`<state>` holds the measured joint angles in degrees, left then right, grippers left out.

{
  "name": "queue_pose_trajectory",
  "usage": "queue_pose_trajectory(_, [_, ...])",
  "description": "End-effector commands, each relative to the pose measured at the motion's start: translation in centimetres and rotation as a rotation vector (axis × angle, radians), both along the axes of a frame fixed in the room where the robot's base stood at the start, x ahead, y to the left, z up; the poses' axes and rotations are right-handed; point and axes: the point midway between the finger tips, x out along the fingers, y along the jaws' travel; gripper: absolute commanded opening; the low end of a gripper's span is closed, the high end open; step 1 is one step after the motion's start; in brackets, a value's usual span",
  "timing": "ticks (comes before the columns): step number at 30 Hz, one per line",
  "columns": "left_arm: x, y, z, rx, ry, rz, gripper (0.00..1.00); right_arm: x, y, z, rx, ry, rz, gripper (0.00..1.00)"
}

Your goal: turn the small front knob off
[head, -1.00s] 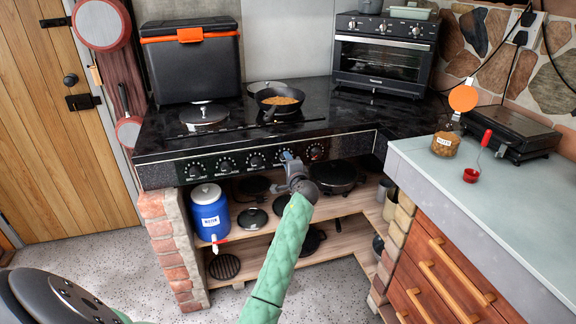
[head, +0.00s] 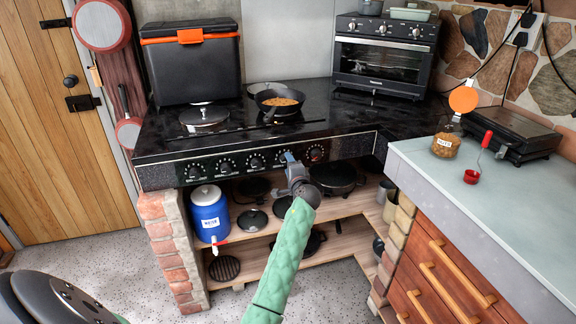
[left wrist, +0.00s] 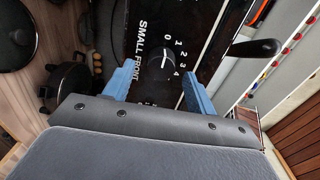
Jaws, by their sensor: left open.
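In the left wrist view the black small front knob (left wrist: 157,63) sits on the black panel beside the words SMALL FRONT and a dial of numbers from 0 to 4. A pale pointer line shows on it, slanting towards the number side; its exact setting is hard to read. My left gripper (left wrist: 159,72) is open, with one blue finger on each side of the knob and gaps showing. In the head view the left gripper (head: 289,158) is at the stove's front panel (head: 241,162) and covers the knob there. My right gripper is not in view.
Other knobs line the panel, one close on the right (head: 317,152) and one on the left (head: 257,160). A pan of food (head: 279,101) stands on the cooktop (head: 330,110). Below are shelves with pans and a blue jug (head: 210,216). A grey counter (head: 490,205) stands at right.

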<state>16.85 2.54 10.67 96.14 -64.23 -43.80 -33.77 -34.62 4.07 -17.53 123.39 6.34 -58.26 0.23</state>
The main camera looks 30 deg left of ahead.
Motion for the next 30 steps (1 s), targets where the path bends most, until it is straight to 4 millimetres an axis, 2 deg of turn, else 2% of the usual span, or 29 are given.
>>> queue_pose_trajectory(6, [-2.3, -2.7, -0.2, -0.001, 0.000, -0.001, 0.56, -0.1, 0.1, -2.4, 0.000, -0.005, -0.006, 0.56])
queue_pose_trajectory(12, [-3.7, -4.3, -0.1, -0.001, 0.000, 0.000, 0.56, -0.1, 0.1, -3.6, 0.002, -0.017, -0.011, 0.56])
queue_pose_trajectory(30, [-4.1, -4.7, -0.1, -0.001, 0.001, 0.000, 0.56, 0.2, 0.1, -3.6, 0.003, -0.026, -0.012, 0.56])
